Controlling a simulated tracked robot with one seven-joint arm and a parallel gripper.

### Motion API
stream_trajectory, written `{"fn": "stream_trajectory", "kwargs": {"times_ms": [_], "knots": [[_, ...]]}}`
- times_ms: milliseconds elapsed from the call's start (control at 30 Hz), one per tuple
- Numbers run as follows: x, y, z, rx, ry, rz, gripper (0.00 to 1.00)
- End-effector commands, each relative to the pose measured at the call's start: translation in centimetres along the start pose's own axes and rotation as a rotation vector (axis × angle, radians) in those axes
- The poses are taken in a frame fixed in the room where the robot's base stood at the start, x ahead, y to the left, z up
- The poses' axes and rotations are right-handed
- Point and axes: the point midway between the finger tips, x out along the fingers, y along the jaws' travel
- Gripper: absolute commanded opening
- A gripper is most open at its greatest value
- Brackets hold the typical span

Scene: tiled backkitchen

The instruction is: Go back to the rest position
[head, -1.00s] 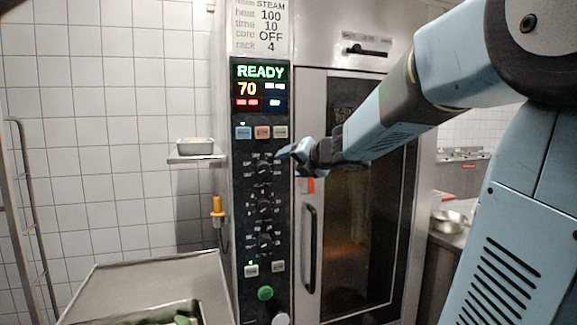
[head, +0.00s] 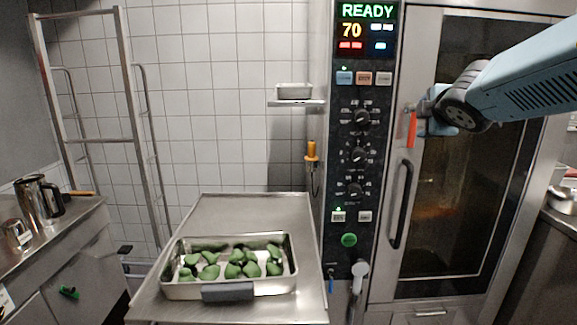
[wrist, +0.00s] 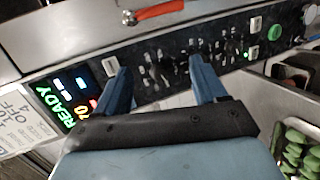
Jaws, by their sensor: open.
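My gripper (wrist: 160,88) is open and empty in the wrist view, its two blue fingers apart in front of the oven's control panel (wrist: 165,60). In the head view my gripper (head: 422,112) is at the upper right, in front of the oven door near its red-orange latch handle (head: 411,129). I cannot tell from the head view whether it touches the latch. My arm reaches in from the right edge. The panel (head: 354,185) shows READY and 70 on its lit display (head: 366,28).
A steel tray (head: 172,291) of green pieces lies on the steel table (head: 215,212). A combi oven (head: 460,180) with its door shut stands at right. A small pan (head: 294,91) sits on a wall shelf. A rack (head: 88,140) and a counter with a jug (head: 40,200) stand left.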

Motion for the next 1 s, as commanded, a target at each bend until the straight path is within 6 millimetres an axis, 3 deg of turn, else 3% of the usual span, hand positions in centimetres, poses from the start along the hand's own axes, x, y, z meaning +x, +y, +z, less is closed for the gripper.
{"fn": "stream_trajectory", "kwargs": {"times_ms": [267,400,600,767,1000], "knots": [[-6.6,-8.0,0.7,0.659,-0.215,-0.229,0.71],[-10.5,-12.9,-0.6,0.963,-0.318,-0.381,0.71],[-15.2,-18.3,-3.3,1.263,-0.44,-0.581,0.71],[-17.1,-20.1,-4.5,1.361,-0.487,-0.663,0.71],[-17.4,-20.3,-4.7,1.376,-0.496,-0.675,0.71]]}}
